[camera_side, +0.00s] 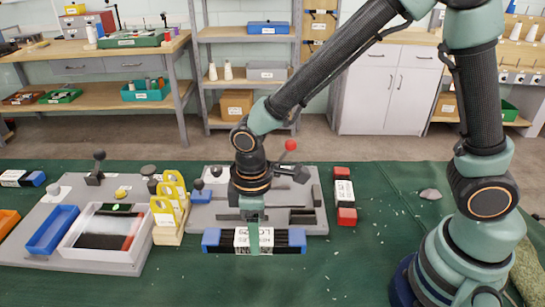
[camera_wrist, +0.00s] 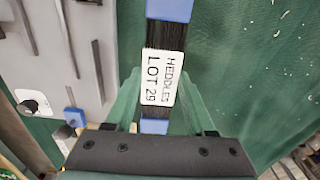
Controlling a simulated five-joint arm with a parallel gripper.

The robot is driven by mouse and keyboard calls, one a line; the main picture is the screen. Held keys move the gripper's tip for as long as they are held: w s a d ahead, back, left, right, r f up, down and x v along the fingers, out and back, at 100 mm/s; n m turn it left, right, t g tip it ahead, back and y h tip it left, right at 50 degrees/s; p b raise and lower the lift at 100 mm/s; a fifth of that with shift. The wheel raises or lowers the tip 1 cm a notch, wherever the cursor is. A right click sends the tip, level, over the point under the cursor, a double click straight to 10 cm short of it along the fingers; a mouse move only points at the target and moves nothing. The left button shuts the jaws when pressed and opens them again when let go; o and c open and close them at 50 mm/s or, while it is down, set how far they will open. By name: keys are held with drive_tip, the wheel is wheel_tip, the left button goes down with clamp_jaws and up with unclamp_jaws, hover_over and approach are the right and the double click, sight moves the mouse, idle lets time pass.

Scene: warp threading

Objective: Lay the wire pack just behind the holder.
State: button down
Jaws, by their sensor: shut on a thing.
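The wire pack (camera_side: 275,240) is a black bundle with blue ends and a white label, which reads "HEDDLES LOT 29" in the wrist view (camera_wrist: 163,77). My gripper (camera_side: 253,240) is shut across its middle, with a green finger on each side in the wrist view (camera_wrist: 155,105). The pack is level, at the front edge of the grey board; I cannot tell whether it touches the cloth. A pale wooden holder (camera_side: 167,236) with several upright yellow pieces stands left of the pack, apart from it. The gripper hides part of the label in the side view.
A grey fixture board (camera_side: 312,225) with a red-knobbed lever lies behind the pack. A red-ended pack (camera_side: 344,194) lies to its right. A grey station with a blue tray (camera_side: 53,230) is at left. Another blue-ended pack (camera_side: 22,178) lies far left. Green cloth in front is clear.

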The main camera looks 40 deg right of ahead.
drive_tip(key=shift+f, duration=2.95)
drive_tip(key=shift+c, duration=1.2)
unclamp_jaws()
drive_tip(key=shift+f, duration=0.1)
